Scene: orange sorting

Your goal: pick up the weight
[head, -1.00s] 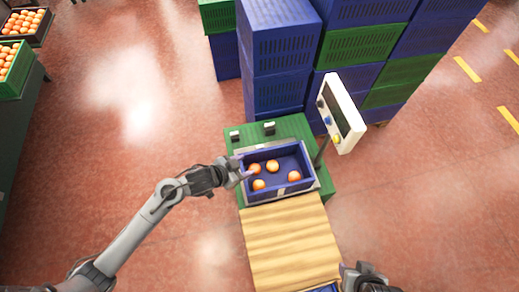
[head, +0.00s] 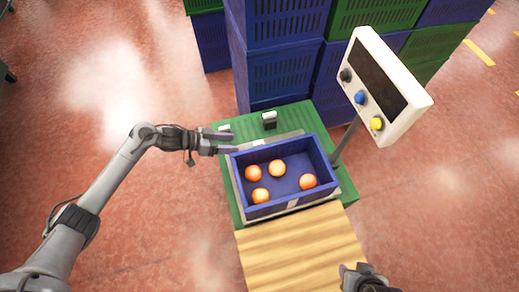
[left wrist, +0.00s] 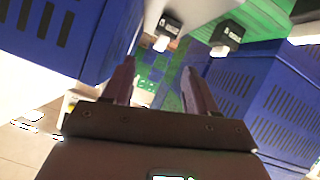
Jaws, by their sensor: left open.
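Two small weights, dark with pale parts, stand on the green bench top behind the crate. The right weight (head: 269,119) is fully visible in the head view; the left weight (head: 224,128) shows just behind my left gripper's fingers. Both also show in the left wrist view, one weight (left wrist: 168,30) near the top middle and the other weight (left wrist: 226,38) to its right. My left gripper (head: 233,143) is open and empty, at the crate's back left corner, close to the left weight. My right gripper (head: 362,274) is at the bottom edge, its fingers too unclear to judge.
A blue crate (head: 322,163) with several oranges sits on a scale on the green bench (head: 300,116). A white panel with knobs (head: 398,122) stands at right. Tall stacks of blue and green crates (head: 277,75) rise behind. A wooden slatted surface (head: 300,250) lies in front.

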